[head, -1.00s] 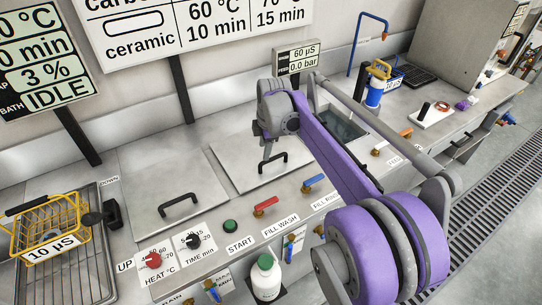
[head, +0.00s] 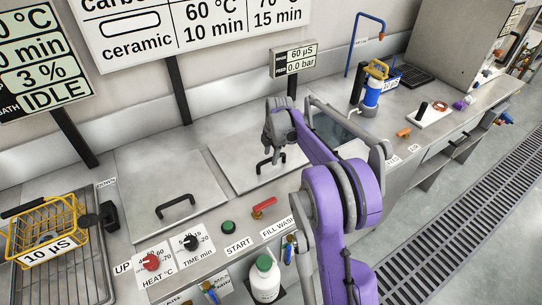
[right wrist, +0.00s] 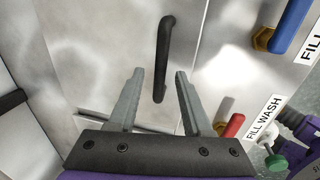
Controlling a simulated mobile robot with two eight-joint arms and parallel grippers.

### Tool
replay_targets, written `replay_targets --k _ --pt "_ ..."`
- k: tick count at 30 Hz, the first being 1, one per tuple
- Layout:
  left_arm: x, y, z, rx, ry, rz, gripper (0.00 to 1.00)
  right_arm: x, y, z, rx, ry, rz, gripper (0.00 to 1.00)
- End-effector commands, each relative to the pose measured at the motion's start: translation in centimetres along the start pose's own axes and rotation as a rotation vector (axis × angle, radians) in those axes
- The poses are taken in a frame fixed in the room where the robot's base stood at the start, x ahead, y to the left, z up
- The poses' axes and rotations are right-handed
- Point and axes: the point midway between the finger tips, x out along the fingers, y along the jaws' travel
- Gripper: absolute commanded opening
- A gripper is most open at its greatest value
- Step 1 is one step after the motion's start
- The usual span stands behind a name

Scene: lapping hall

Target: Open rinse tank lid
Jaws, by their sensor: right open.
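The rinse tank lid (head: 245,150) is a flat grey steel plate, lying closed, with a black bar handle (head: 284,157) near its front edge. My right gripper (head: 270,148) is over this lid at the handle, its fingers pointing down. In the right wrist view the gripper (right wrist: 160,72) is open, and the black handle (right wrist: 164,50) appears between and beyond its two grey fingers. I cannot tell whether a finger touches it. My left gripper is not in view.
A second closed lid with a black handle (head: 176,206) lies to the left. A yellow basket (head: 45,228) stands at far left. Knobs, a green button (head: 228,227) and a red valve lever (head: 264,206) line the front.

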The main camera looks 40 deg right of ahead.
Motion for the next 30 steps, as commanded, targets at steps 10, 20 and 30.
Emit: replay_targets --k 10,20,30 --pt "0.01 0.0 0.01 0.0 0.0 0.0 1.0 0.72 -0.01 -0.01 0.0 0.0 0.0 0.49" --pt "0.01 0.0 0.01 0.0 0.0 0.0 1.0 0.69 -0.01 0.01 0.0 0.0 0.0 0.0" --pt "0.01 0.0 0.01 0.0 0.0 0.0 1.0 0.67 -0.01 0.01 0.0 -0.001 0.001 0.0"
